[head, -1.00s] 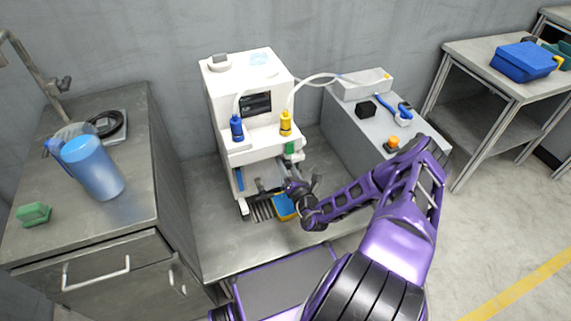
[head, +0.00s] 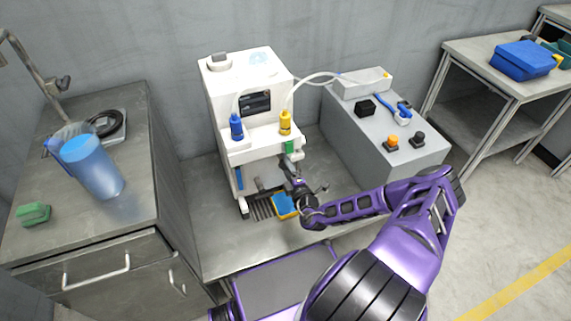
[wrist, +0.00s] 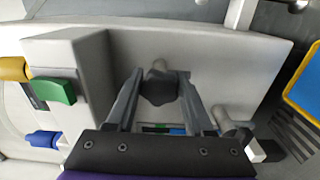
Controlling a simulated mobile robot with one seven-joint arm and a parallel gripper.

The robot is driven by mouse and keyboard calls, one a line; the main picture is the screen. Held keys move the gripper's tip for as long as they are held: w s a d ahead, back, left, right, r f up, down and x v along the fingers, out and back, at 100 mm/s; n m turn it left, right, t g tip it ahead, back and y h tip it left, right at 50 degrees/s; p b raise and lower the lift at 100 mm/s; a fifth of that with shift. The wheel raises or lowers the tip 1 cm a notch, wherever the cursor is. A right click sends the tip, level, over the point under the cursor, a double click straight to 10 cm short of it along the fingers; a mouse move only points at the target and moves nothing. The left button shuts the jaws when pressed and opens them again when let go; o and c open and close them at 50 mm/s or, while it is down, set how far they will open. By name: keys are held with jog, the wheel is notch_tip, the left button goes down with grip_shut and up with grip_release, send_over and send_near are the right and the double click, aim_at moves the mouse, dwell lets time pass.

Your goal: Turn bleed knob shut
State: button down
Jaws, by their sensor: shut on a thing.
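The bleed knob looks to be the dark grey, lobed knob (wrist: 160,88) on a pale panel of the white machine (head: 245,75). In the wrist view my gripper (wrist: 162,78) has one finger on each side of this knob and is shut on it. In the head view my gripper (head: 288,167) reaches the machine's front, just below the green part (head: 290,147). The knob is hidden there behind my gripper. The green part also shows at the left of the wrist view (wrist: 55,90).
A blue and yellow tray piece (head: 285,205) and a dark grate (head: 261,208) lie below my gripper. Blue (head: 236,127) and yellow (head: 285,122) fittings stand above. A grey box (head: 375,135) with knobs is at right. A blue jug (head: 92,165) stands on the left cabinet.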

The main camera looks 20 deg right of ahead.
jog(key=shift+s+a+f+m, duration=0.1)
jog(key=shift+m, duration=0.8)
jog(key=shift+c, duration=1.4)
grip_release()
jog(key=s+p, duration=0.1)
jog(key=s, duration=1.6)
jog(key=shift+s+p, duration=0.2)
jog(key=shift+p, duration=0.1)
